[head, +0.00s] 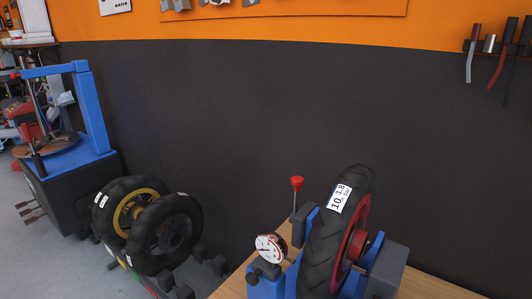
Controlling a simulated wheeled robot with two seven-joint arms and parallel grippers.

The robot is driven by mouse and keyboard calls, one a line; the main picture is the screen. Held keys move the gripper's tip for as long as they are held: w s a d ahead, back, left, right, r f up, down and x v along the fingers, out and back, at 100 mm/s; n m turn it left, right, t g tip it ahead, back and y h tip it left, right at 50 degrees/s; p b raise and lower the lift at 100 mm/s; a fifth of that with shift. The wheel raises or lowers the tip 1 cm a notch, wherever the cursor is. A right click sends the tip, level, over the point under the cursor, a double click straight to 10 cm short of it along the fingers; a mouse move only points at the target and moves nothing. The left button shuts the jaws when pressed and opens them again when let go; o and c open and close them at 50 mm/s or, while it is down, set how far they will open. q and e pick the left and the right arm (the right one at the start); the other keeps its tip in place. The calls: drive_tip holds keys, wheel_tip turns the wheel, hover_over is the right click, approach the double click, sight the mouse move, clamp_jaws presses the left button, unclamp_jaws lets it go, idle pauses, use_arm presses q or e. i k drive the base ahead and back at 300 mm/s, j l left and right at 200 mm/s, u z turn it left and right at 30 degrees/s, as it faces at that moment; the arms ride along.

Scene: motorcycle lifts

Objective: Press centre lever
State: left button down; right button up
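Neither of my grippers is in view. A blue and black tyre-changer machine (66,187) stands on the floor at the left. Several short brown levers stick out low from its left side; a middle one (27,211) sits between others. A separate upright rod with a red knob (297,182) stands behind the wheel stand on the wooden bench at the lower right. I cannot tell from the picture which of these is the centre lever. Nothing touches any of them.
A wheel with a red rim (318,258) stands in a blue stand on the wooden bench (232,289), beside a round gauge (270,247). Two tyres (143,251) stand on a rack between machine and bench. Tools (469,66) hang at the upper right. Grey floor (50,265) is open at lower left.

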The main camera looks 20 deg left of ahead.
sight(297, 181)
drive_tip(key=i+j+z, duration=0.15)
drive_tip(key=j, duration=0.6)
drive_tip(key=i+j+z, duration=0.1)
drive_tip(key=j, duration=0.7)
drive_tip(key=i+j+z, duration=0.15)
drive_tip(key=j, duration=0.65)
drive_tip(key=k+l, duration=0.05)
drive_tip(key=k, duration=0.05)
